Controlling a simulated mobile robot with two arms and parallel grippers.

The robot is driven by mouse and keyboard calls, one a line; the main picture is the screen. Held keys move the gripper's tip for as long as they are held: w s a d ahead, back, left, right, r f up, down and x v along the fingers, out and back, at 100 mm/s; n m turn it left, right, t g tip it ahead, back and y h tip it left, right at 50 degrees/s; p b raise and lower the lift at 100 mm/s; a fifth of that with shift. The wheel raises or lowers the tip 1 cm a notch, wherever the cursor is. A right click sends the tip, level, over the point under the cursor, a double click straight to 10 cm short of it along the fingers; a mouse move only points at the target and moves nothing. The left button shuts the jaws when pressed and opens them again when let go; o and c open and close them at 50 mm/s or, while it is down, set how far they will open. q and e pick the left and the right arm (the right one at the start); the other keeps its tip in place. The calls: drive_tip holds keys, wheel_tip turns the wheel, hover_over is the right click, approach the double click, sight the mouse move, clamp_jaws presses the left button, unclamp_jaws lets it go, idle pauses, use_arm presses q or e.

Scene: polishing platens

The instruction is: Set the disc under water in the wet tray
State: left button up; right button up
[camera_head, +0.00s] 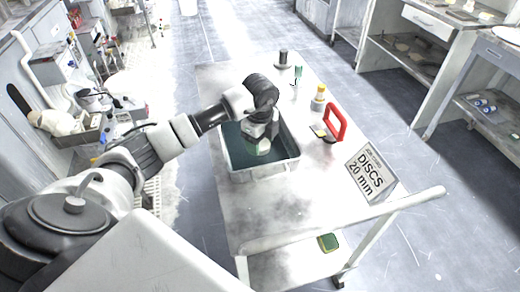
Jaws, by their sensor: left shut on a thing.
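The wet tray (262,171) is a pale rectangular tub on the metal cart, holding dark green water. My left gripper (259,146) points down into the tray, with its lower end at or under the water near the middle. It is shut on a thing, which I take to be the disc. The disc's outline is not clear; only a pale greenish patch shows at the fingertips, and the gripper hides the rest. I cannot tell whether the disc touches the tray floor. My right gripper is not in view.
Right of the tray on the cart (215,88) are a red-handled tool (337,122), a yellow-capped bottle (318,97) and a sign (370,175) reading "DISCS 20 min". A dark cylinder (283,59) stands at the far end. The cart's front surface is clear.

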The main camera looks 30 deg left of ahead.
sight(260, 158)
use_arm(q)
wheel_tip(260, 158, down, 4)
drive_tip(key=shift+r+p, duration=0.1)
drive_tip(key=shift+p, duration=0.2)
drive_tip(key=shift+f, duration=0.25)
drive_tip(key=o, duration=1)
drive_tip(key=shift+r, duration=0.35)
wheel_tip(260, 158, up, 12)
drive_tip(key=shift+f+b, duration=0.2)
drive_tip(key=shift+b, duration=0.45)
